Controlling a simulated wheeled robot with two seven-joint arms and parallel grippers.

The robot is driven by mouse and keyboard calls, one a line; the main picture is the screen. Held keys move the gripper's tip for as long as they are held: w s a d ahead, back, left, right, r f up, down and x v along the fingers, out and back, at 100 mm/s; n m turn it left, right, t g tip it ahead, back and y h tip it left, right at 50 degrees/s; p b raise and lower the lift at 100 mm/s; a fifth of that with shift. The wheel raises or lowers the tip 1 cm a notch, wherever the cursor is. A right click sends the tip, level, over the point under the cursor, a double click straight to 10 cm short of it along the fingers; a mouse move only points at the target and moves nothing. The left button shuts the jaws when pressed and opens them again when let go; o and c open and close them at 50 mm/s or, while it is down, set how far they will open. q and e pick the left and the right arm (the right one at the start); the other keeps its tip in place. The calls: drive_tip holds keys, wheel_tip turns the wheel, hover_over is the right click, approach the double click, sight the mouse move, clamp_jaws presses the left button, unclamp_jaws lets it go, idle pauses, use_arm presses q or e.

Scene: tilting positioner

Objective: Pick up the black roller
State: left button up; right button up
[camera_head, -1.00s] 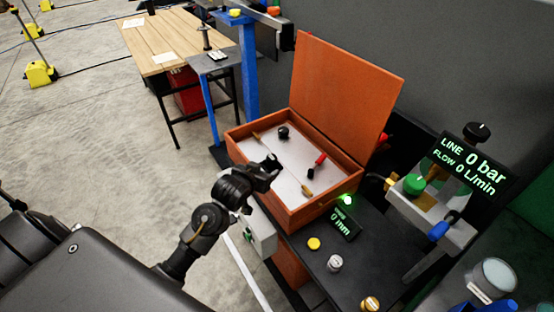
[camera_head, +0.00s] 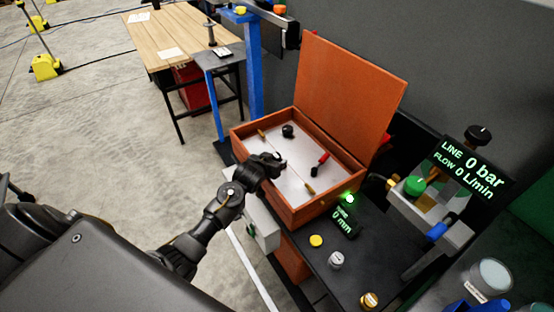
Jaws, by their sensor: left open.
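The black roller, which I take to be the small round black piece (camera_head: 288,131), lies on the white floor of the open orange box (camera_head: 305,207), toward its far left part. My left gripper (camera_head: 279,163) is open over the box's near left edge, short of the black piece and apart from it. A red and black piece (camera_head: 320,164) lies to the right in the box. Two tan-handled pieces lie in it too, one near the left wall (camera_head: 262,136) and one near the front (camera_head: 309,188). My right gripper is not in view.
The orange lid (camera_head: 350,95) stands open at the back. A dark bench (camera_head: 345,275) with a yellow button (camera_head: 316,241), knobs and a small display (camera_head: 345,222) is in front right. A valve unit with a green knob (camera_head: 414,186) stands at right. A wooden table (camera_head: 175,38) is farther back.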

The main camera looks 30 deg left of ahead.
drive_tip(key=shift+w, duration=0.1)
use_arm(q)
drive_tip(key=shift+w, duration=0.1)
drive_tip(key=c, duration=1.4)
clamp_jaws()
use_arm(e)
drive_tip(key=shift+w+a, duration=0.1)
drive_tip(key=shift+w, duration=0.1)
use_arm(q)
drive_tip(key=shift+r, duration=0.1)
